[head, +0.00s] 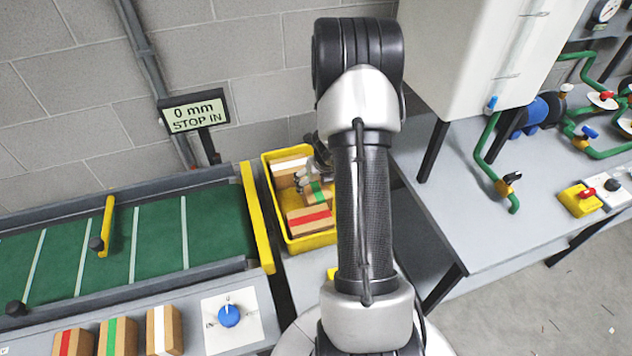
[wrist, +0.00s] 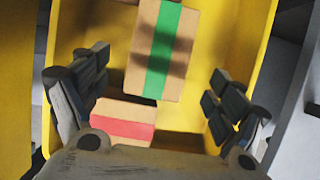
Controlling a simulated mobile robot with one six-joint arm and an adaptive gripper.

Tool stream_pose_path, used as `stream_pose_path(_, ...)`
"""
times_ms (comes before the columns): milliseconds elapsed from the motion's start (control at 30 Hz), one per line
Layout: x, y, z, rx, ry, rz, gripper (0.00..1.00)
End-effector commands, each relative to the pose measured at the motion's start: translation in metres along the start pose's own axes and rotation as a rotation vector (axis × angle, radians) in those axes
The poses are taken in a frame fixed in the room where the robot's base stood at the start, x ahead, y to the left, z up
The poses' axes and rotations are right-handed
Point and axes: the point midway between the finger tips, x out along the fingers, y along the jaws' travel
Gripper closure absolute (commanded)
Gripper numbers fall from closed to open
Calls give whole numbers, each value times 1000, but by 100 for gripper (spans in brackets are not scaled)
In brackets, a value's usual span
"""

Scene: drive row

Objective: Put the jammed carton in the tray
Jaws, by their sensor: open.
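The yellow tray (head: 312,243) stands just right of the conveyor's end in the head view. Inside it lie a white-striped carton (head: 290,164), a green-striped carton (head: 319,194) and a red-striped carton (head: 309,218). My gripper (head: 308,178) is over the tray, partly hidden by my arm. In the wrist view my gripper (wrist: 160,80) is open, with the green-striped carton (wrist: 158,50) ahead between its fingers and apparently free. The red-striped carton (wrist: 122,122) shows closer to the left finger. No carton shows on the visible conveyor belt (head: 160,235).
A sign (head: 194,115) reads "0 mm STOP IN". A yellow bar (head: 106,226) spans part of the belt. Red, green and white-striped blocks (head: 118,337) and a blue knob (head: 229,316) stand in front. A grey bench (head: 480,220) with pipes and a white cabinet (head: 470,50) is right.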

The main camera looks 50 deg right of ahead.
Motion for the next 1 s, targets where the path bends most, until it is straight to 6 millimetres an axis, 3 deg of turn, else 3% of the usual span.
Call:
stream_pose_path(100, -22, 0, 1, 0, -1, 0, 12)
stream_pose_path(367, -36, 1, 0, -4, 0, 1, 12)
stream_pose_path(467, -47, 13, 8, -80, -16, 17, 12)
stream_pose_path(533, -68, 36, 21, -223, -44, 47, 12)
stream_pose_path(667, -137, 106, 38, -688, -125, 126, 12)
stream_pose_path(767, -199, 164, 30, -1129, -198, 177, 12)
stream_pose_path(900, -279, 222, -9, -1740, -294, 211, 12)
stream_pose_path(1000, -328, 245, -49, -2169, -354, 204, 12)
